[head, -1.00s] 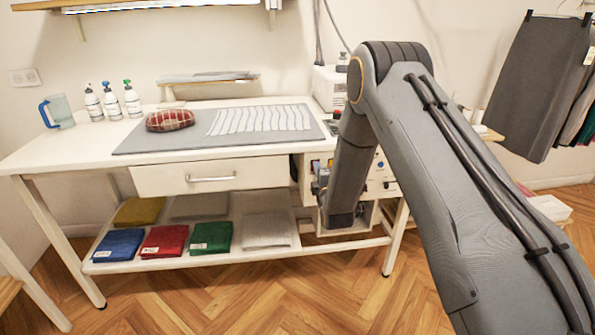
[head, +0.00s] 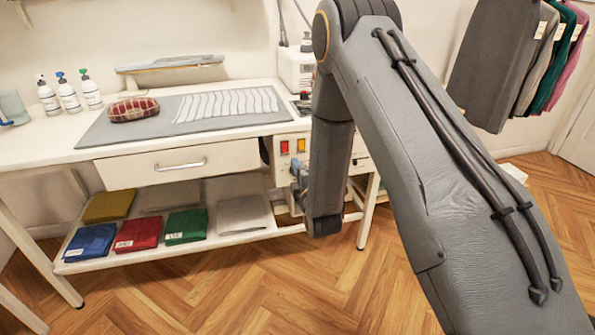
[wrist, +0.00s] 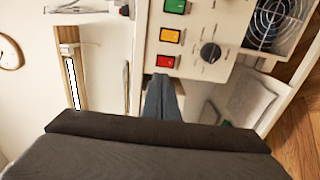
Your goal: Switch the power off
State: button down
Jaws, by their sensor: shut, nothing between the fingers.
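A pale control panel (head: 294,157) is set under the right part of the worktable. It shows a red switch (head: 285,147) and an orange switch (head: 300,145) in the head view. The wrist view shows the red switch (wrist: 165,61), the orange switch (wrist: 170,35), a green switch (wrist: 174,6) and a black dial (wrist: 210,52). My gripper (wrist: 162,84) is shut and empty, its tips close to the red switch in that picture; I cannot tell whether they touch. In the head view my arm hides the panel's right part.
The worktable (head: 40,150) carries a grey mat (head: 100,128), a plaid cushion (head: 133,109) and several bottles. Folded cloths lie on the lower shelf (head: 150,258). A drawer (head: 178,163) is left of the panel. Garments hang at the right. The wooden floor in front is clear.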

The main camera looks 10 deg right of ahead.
jog(key=shift+s+d+r, duration=0.1)
jog(key=shift+s+d, duration=0.05)
jog(key=shift+s, duration=0.9)
